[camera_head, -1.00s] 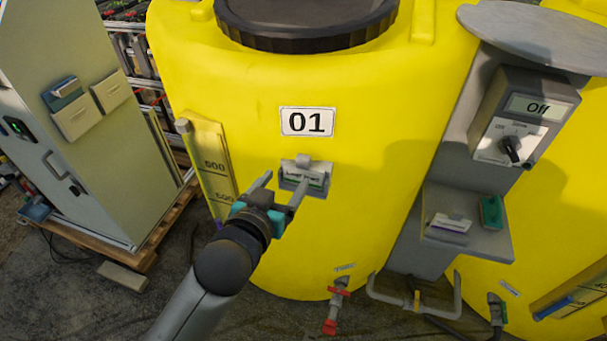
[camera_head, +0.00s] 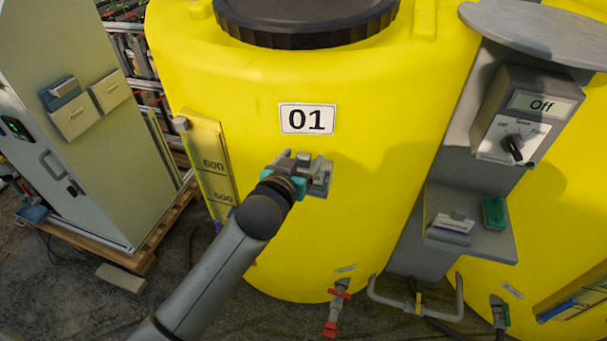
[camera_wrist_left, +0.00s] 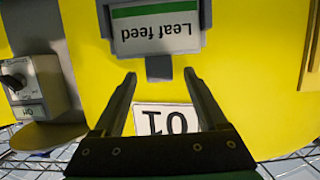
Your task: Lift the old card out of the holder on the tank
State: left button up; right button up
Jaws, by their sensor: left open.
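The old card (camera_wrist_left: 155,32) reads "Leaf feed" with a green stripe and appears upside down in the left wrist view. It sits in the grey holder (camera_wrist_left: 206,14) on the yellow tank (camera_head: 370,170). In the head view the holder (camera_head: 321,180) is below the "01" label and partly hidden by my left gripper (camera_head: 305,160). In the left wrist view my open left gripper (camera_wrist_left: 159,76) has empty space between its fingers. Its tips lie near the holder's notched tab (camera_wrist_left: 159,68), apart from the card. My right gripper is out of view.
A grey shelf (camera_head: 470,245) right of the tank carries a pale card stack (camera_head: 452,223) and a green block (camera_head: 494,212). A control box (camera_head: 524,115) reading "Off" is above it. A cabinet (camera_head: 75,150) stands left. A red-handled valve (camera_head: 335,305) juts out below.

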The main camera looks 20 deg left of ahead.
pick_arm(q)
jog(key=shift+w, duration=0.1)
grip_shut()
dwell(0.6)
